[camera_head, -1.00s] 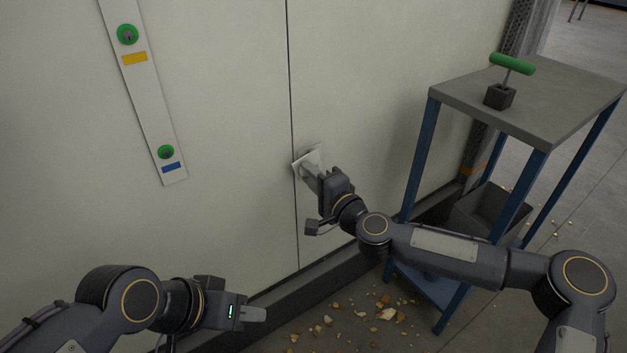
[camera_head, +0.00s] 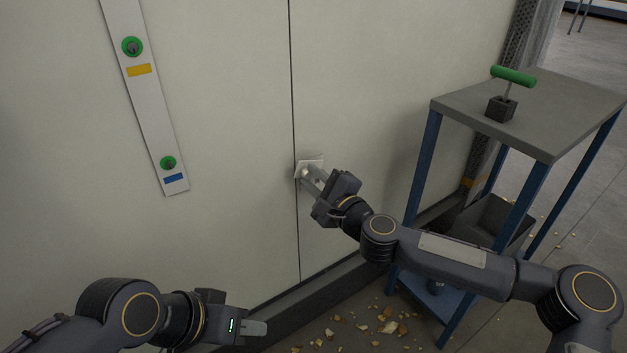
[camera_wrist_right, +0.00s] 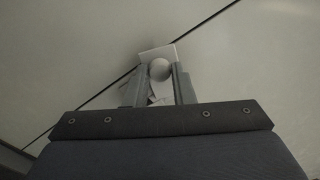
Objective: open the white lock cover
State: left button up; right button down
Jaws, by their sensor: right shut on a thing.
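The white lock cover (camera_head: 312,163) is a small pale plate on the wall beside the vertical seam. In the right wrist view the white plate (camera_wrist_right: 158,51) shows with a round pale knob (camera_wrist_right: 160,69) in front of it. My right gripper (camera_head: 309,177) is at the cover. In the wrist view its fingers (camera_wrist_right: 161,76) are on both sides of the knob and shut on it. The fingers and gripper body hide part of the cover, so I cannot tell how far it stands off the wall. My left gripper (camera_head: 256,328) is low and left, away from the cover, with its finger gap not visible.
A white strip (camera_head: 150,110) with two green-ringed locks is on the wall at left. A grey-topped blue stand (camera_head: 540,110) at right holds a green-handled tool (camera_head: 512,77) in a dark block. Several pale fragments (camera_head: 389,327) lie on the floor.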

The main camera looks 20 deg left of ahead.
dwell(0.3)
jog(key=c, duration=1.2)
grip_release()
jog(key=shift+c, duration=0.2)
jog(key=shift+d, duration=0.1)
jog(key=p+v, duration=0.1)
jog(key=v, duration=0.6)
jog(key=shift+s+d+p, duration=0.25)
jog(key=shift+d+p, duration=0.05)
jog(key=shift+p, duration=0.05)
